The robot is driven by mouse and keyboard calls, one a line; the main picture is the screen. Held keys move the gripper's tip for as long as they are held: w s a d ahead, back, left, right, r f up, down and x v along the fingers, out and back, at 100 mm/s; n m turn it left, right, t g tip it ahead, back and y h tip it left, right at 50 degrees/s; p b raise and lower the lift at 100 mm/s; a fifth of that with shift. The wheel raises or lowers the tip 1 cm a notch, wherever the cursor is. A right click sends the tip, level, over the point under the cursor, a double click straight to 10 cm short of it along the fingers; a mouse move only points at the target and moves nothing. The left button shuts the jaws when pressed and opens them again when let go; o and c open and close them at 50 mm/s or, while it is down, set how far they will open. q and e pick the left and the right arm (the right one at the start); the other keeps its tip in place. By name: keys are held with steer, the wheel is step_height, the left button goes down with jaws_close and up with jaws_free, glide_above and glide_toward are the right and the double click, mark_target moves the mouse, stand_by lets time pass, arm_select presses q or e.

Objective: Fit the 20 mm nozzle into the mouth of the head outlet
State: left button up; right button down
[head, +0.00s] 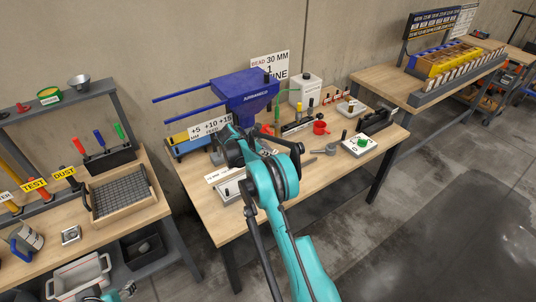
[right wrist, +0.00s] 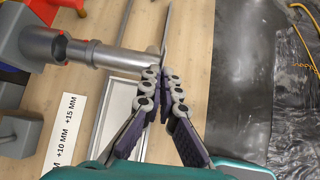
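The blue print head hopper (head: 243,95) stands on the middle bench. In the right wrist view its grey outlet pipe (right wrist: 38,46) comes in from the left, with a dark, reddish opening near its end. A narrower grey tube with a collar, apparently the 20 mm nozzle (right wrist: 120,57), lies in line with it and runs right to my fingertips. I cannot tell how deep it sits in the mouth. My right gripper (right wrist: 163,76) is closed at the tips on a thin grey plate at the tube's right end. My right arm hides this spot in the head view.
The bench holds a white canister (head: 306,90), a red cup (head: 321,127) and a plate with a green knob (head: 360,145). A strip marked +10 MM, +15 MM (right wrist: 75,130) lies beside a metal-framed tray (right wrist: 118,112). A tool bench (head: 150,208) stands at left; floor is open at right.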

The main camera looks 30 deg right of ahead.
steer(key=shift+w, duration=0.1)
steer(key=w, duration=0.3)
steer(key=shift+w+a, duration=0.15)
stand_by(0.9)
steer(key=shift+b, duration=0.4)
